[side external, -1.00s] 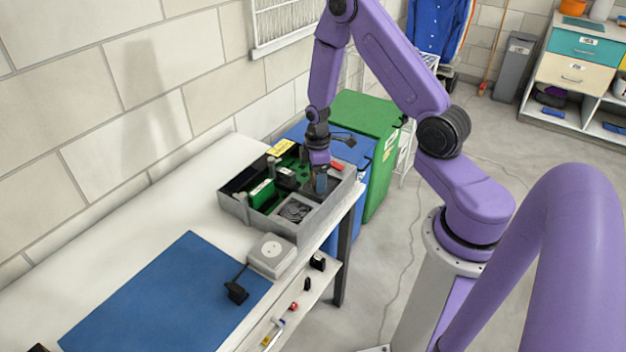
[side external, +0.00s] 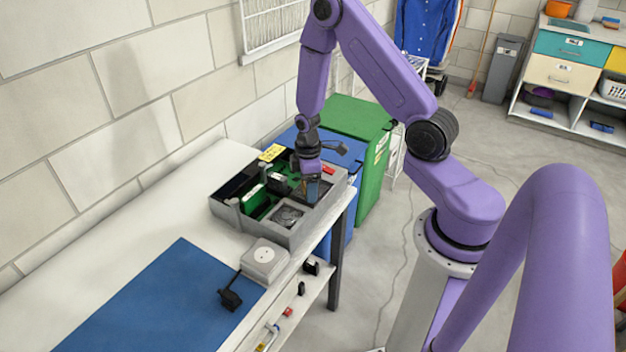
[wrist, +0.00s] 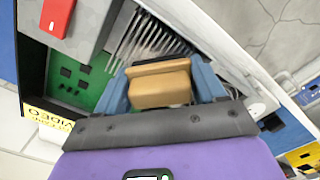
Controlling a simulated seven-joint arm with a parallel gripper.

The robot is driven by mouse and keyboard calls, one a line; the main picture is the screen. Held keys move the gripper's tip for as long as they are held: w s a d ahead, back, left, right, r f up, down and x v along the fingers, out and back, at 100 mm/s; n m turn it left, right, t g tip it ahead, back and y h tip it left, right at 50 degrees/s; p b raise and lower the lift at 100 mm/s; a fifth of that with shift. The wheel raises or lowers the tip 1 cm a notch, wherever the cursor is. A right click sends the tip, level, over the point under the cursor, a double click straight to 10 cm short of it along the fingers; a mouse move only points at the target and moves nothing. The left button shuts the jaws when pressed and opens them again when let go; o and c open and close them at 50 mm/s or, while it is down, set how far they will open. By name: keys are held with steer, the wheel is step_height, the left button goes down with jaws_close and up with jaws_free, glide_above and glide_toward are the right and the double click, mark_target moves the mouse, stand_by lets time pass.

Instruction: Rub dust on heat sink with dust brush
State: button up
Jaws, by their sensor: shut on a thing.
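My gripper (wrist: 160,86) has blue fingers shut on the dust brush (wrist: 160,84), a tan block with a dark strip along its far edge. The heat sink (wrist: 143,32), a row of pale grey metal fins, lies just beyond the brush in the wrist view. The brush overlaps the near ends of the fins; I cannot tell whether it touches them. In the side view my gripper (side external: 311,190) points down into the right part of an open grey computer case (side external: 293,237). Dust cannot be made out.
The case holds green boards (side external: 254,199) and a round dark part (side external: 288,214). It stands on a white bench (side external: 160,222) against the wall. A white box (side external: 264,260) and a blue mat (side external: 165,300) lie nearer. Blue and green bins (side external: 362,125) stand beyond the bench.

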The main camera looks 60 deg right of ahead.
steer(key=shift+a, duration=1.15)
steer(key=shift+d+f, duration=0.15)
steer(key=shift+d, duration=2.95)
steer(key=shift+d+r, duration=0.3)
steer(key=shift+d, duration=0.3)
step_height(320, 180, up, 8)
